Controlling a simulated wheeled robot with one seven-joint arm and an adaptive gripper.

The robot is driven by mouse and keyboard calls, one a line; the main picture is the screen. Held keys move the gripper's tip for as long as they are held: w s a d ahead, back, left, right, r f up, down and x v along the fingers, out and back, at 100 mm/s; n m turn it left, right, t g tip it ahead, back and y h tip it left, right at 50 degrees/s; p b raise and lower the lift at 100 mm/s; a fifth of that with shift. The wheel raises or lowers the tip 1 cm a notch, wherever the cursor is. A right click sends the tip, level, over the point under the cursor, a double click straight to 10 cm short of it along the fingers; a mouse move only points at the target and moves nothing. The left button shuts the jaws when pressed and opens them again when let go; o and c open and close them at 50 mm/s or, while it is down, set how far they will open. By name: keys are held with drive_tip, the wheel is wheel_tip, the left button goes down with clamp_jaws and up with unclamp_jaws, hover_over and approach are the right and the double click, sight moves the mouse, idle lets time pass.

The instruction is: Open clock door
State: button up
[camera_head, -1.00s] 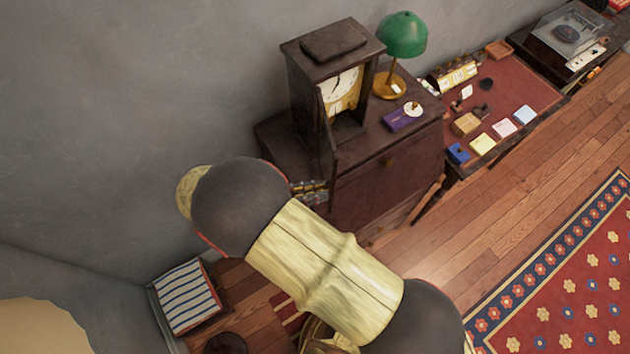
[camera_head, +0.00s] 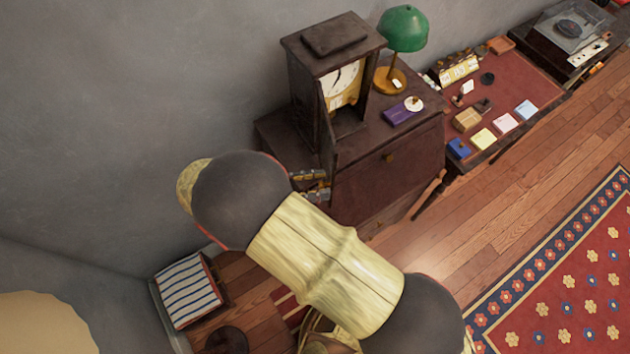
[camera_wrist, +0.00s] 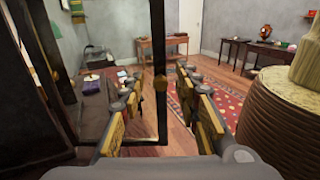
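The dark wooden clock (camera_head: 335,45) stands on a dark cabinet in the head view, its white dial and gold lower panel showing. The clock door (camera_head: 326,150) stands swung out from the front, seen nearly edge-on. In the wrist view, the door's dark frame (camera_wrist: 161,55) with a small brass knob (camera_wrist: 160,84) rises in front of me, and the clock body is at the left. My gripper (camera_wrist: 163,105) is open. The door's upright edge shows between its two fingers; I cannot tell whether they touch it. In the head view my arm partly hides the gripper (camera_head: 312,184).
The cabinet (camera_head: 385,180) also bears a green lamp (camera_head: 404,30) and a purple box (camera_head: 402,111). A red-topped desk (camera_head: 520,75) with small items stands to the right. A striped cushioned piece (camera_head: 187,290) is at lower left. The wood floor (camera_head: 480,215) is open before the cabinet.

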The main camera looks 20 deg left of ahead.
drive_tip(key=v, duration=0.7)
drive_tip(key=shift+s+a, duration=0.15)
drive_tip(key=shift+a, duration=0.1)
idle(0.4)
